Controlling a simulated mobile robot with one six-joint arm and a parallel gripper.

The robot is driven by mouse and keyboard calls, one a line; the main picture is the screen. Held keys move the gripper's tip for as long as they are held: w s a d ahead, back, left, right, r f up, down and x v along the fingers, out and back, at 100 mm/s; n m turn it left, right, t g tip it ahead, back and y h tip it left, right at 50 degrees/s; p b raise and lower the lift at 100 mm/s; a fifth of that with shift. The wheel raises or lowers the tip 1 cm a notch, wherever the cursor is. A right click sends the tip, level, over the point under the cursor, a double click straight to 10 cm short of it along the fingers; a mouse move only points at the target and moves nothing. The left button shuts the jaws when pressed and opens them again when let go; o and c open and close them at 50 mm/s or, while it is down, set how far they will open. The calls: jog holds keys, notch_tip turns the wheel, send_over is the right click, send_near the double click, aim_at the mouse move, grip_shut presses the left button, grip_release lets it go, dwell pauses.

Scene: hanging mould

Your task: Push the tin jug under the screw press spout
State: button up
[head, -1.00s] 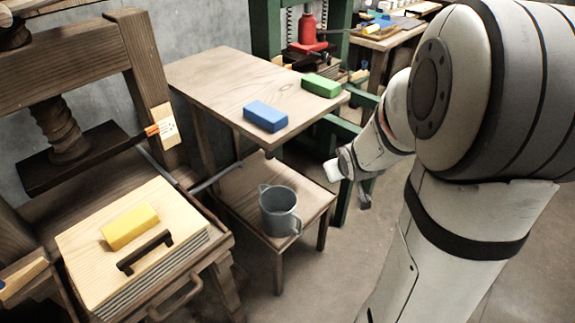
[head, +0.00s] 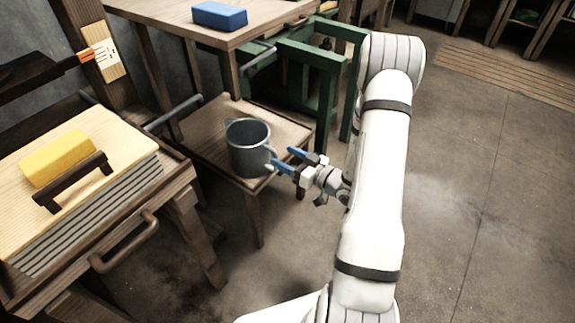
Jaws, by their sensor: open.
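The grey tin jug (head: 246,150) stands upright on a low wooden stool (head: 205,138), its handle facing right towards my gripper. My gripper (head: 285,161) is open, with blue fingers spread, just right of the jug. Its fingertips are close to the jug's handle; I cannot tell whether they touch. The wooden press (head: 172,192) stands at left; its screw is out of view. A grey pipe-like spout (head: 174,113) runs from it towards the stool, ending left of the jug and not above it.
Another grey pipe (head: 258,60) shows by the green frame (head: 298,58) behind the stool. A wooden table (head: 170,17) with a blue block (head: 220,15) stands behind. A yellow block (head: 58,158) lies on the wooden press's board. Open floor lies at right.

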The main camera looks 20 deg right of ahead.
aim_at(271, 148)
jog(key=b+x, duration=0.1)
jog(key=x, duration=0.5)
jog(key=shift+a, duration=0.15)
jog(key=shift+c, duration=0.6)
grip_shut()
